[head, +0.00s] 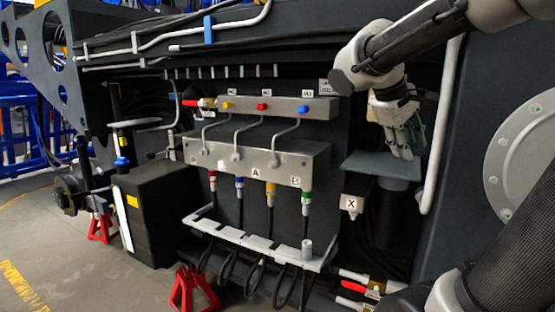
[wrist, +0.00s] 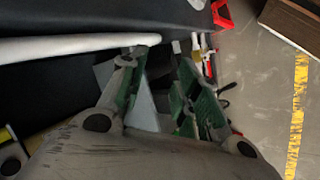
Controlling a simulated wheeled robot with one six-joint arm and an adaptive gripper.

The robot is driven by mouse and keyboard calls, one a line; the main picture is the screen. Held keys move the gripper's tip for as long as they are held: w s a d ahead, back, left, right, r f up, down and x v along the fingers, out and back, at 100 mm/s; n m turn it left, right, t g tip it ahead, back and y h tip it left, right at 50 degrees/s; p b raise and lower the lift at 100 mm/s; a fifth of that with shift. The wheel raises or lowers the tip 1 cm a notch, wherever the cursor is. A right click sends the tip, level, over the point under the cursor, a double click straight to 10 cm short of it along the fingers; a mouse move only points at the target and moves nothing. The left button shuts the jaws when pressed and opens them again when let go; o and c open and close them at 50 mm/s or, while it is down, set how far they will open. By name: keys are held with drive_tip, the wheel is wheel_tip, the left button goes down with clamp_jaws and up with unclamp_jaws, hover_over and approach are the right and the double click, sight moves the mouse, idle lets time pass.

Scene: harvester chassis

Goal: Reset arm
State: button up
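My gripper (head: 402,150) hangs down at the right in the head view, just above a small grey shelf plate (head: 380,165). Its green-padded fingers stand apart, with no object seen held between them. In the wrist view my gripper (wrist: 166,72) also shows spread fingers. A pale grey surface, perhaps the plate, lies behind the gap. I cannot tell whether the fingertips touch the plate. My arm reaches in from the upper right.
A manifold block (head: 255,160) with levers and coloured hose couplings stands left of my gripper. A white pipe (head: 440,125) runs close on its right. A tag marked X (head: 352,205) hangs below the plate. Red stands (head: 193,290) stand on the floor.

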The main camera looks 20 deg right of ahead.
drive_tip(key=s+a+f+m+t+y, duration=0.1)
drive_tip(key=s+a+f+t+y, duration=0.1)
drive_tip(key=s+a+f+y, duration=0.5)
drive_tip(key=s+a+f, duration=0.1)
drive_tip(key=a+f, duration=0.2)
drive_tip(key=a, duration=0.1)
drive_tip(key=shift+s+m+t, duration=0.4)
drive_tip(key=shift+f, duration=0.1)
